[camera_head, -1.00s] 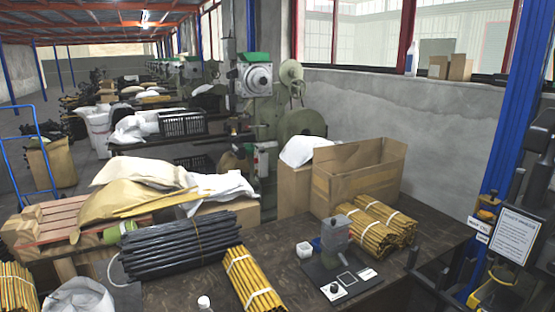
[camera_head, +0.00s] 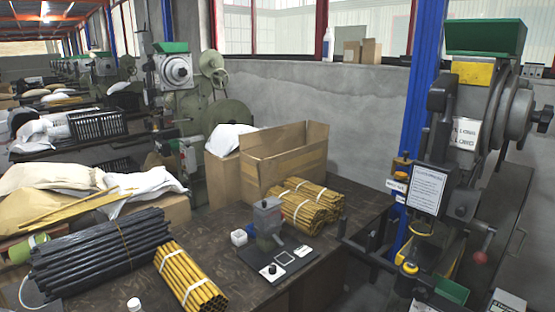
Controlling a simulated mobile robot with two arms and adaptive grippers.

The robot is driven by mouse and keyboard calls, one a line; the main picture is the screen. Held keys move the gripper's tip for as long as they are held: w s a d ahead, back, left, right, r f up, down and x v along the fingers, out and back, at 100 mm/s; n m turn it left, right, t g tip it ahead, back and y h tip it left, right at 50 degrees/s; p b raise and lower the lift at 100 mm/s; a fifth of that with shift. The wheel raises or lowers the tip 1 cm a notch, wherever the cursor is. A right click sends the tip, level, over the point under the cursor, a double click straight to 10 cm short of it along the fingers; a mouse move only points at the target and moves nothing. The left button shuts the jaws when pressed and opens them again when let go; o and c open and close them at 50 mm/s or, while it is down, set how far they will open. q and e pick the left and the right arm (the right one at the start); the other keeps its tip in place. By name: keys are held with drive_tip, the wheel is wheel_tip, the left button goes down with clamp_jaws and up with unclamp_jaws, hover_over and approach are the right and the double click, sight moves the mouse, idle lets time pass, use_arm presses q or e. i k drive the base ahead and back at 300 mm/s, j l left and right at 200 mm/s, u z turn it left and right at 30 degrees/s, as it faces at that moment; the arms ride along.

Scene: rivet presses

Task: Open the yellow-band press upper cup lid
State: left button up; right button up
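The yellow-band press (camera_head: 468,130) stands at the right, a dark machine with a yellow band (camera_head: 473,74) near its top. A green upper cup (camera_head: 487,38) sits on top of it, above the band. I cannot tell a separate lid on the cup or whether it is open. A smaller green tray (camera_head: 451,291) shows low on the same press. Neither of my grippers is in view.
A workbench (camera_head: 215,226) in front holds dark rods (camera_head: 100,250), yellow rod bundles (camera_head: 190,277) and a small grey device (camera_head: 267,217). An open cardboard box (camera_head: 285,160) stands behind it. A blue post (camera_head: 420,120) rises left of the press. Another green-topped press (camera_head: 176,72) stands farther back left.

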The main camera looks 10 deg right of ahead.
sight(406, 154)
drive_tip(key=z, duration=1.2)
